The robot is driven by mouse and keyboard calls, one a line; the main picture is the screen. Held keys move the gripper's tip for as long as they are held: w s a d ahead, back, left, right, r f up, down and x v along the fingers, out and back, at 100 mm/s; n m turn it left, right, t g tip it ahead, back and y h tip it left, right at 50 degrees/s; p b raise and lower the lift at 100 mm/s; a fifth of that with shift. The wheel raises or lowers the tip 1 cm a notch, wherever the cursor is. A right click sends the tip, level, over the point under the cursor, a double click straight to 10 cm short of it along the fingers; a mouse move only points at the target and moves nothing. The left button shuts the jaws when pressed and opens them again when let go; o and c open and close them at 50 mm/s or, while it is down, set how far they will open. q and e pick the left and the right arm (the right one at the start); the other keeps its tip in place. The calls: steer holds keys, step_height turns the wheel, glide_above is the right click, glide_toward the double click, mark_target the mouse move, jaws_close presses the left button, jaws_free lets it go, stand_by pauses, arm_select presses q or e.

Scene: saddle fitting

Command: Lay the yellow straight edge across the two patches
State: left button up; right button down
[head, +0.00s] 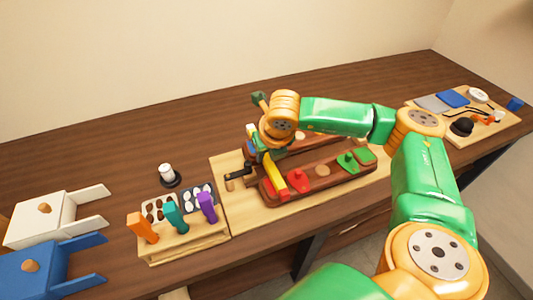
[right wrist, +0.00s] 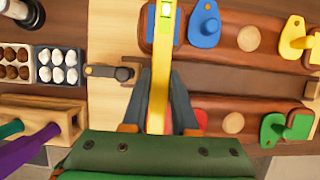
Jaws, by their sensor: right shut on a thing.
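The yellow straight edge (right wrist: 162,72) is held in my right gripper (right wrist: 156,122), which is shut on it. In the right wrist view it runs upward from between the fingers, over the left ends of the two brown saddle pieces. In the head view my right gripper (head: 262,150) is over the board, and the straight edge (head: 276,176) slants down to the near piece's left end. A blue patch (right wrist: 149,24) shows beside its far end and a red patch (right wrist: 201,118) right of the fingers. Whether the edge touches either patch, I cannot tell. My left gripper is not in view.
The near saddle piece (head: 325,183) also bears green parts (head: 347,161). A wooden rack (head: 185,242) with orange, teal and purple handles stands left of the board (head: 235,205). A black-based white bottle (head: 167,174) stands behind the rack. A tool board (head: 470,140) lies at the right.

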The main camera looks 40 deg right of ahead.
steer(key=shift+f+b, duration=0.4)
steer(key=shift+b, duration=0.1)
stand_by(0.4)
steer(key=c, duration=0.6)
jaws_free()
